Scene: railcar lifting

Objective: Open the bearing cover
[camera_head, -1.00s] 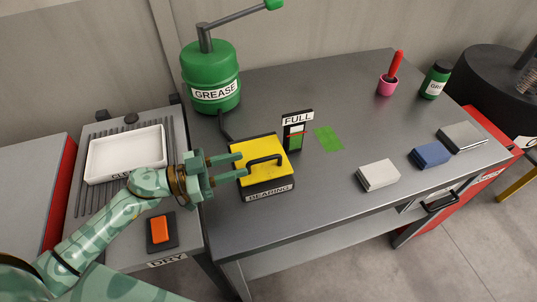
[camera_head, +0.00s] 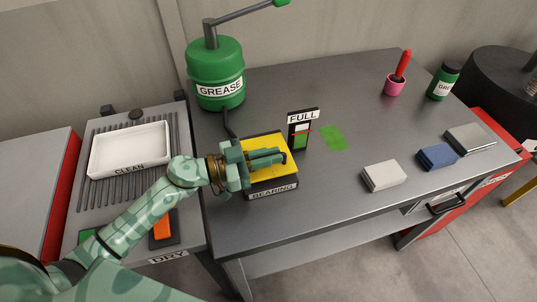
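The bearing box (camera_head: 272,190) stands on the grey metal bench, with a dark body and a "BEARING" label. Its yellow cover (camera_head: 262,177) lies flat on top and looks closed. The cover's black handle (camera_head: 286,157) is mostly hidden by my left gripper (camera_head: 268,158); only its right end shows. My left gripper reaches in from the left over the cover. Its two fingers are close together along the handle and look shut on it. My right gripper is out of view.
A "FULL" gauge (camera_head: 302,130) stands right behind the box. The green grease pump (camera_head: 217,70) is at the back left. A white "CLEAN" tray (camera_head: 130,150) is at the left. Several blocks and a pink cup (camera_head: 393,88) are at the right. The bench's front middle is clear.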

